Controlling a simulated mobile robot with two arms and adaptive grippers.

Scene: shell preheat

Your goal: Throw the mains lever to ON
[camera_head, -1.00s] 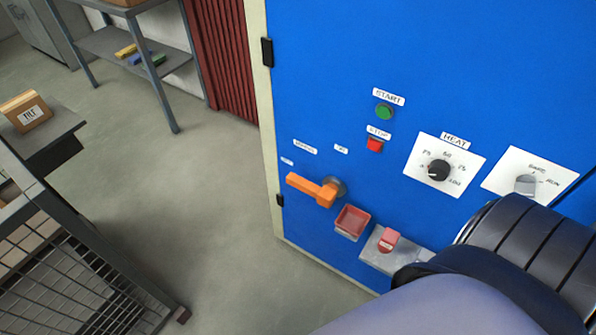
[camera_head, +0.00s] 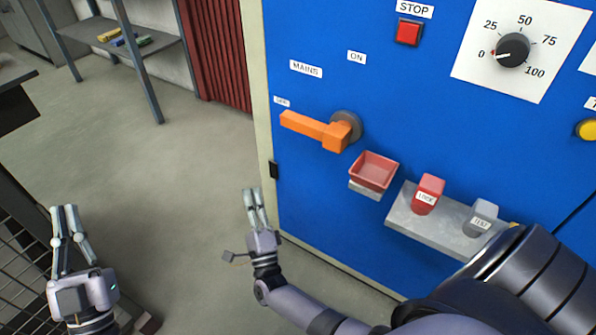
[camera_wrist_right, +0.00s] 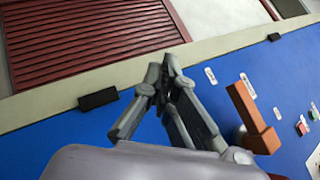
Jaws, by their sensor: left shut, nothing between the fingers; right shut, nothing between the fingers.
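The orange mains lever (camera_head: 318,130) sticks out to the left from its round grey hub on the blue cabinet, its tip by the small OFF label (camera_head: 282,102). The ON label (camera_head: 356,57) is above the hub, and the MAINS label (camera_head: 306,69) is to its left. My right gripper (camera_head: 252,192) is shut and empty, below and left of the lever, apart from it. In the right wrist view the lever (camera_wrist_right: 252,118) shows to the right of the shut fingers (camera_wrist_right: 167,75). My left gripper (camera_head: 64,210) is shut and empty at the lower left.
On the blue cabinet (camera_head: 300,200), a red tray (camera_head: 374,171) and a ledge (camera_head: 430,226) with a red tag (camera_head: 428,194) and a grey tag (camera_head: 480,217) sit below right of the lever. A red STOP button (camera_head: 408,31) and a dial (camera_head: 513,50) are above. A dark mesh cart (camera_head: 20,240) stands left.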

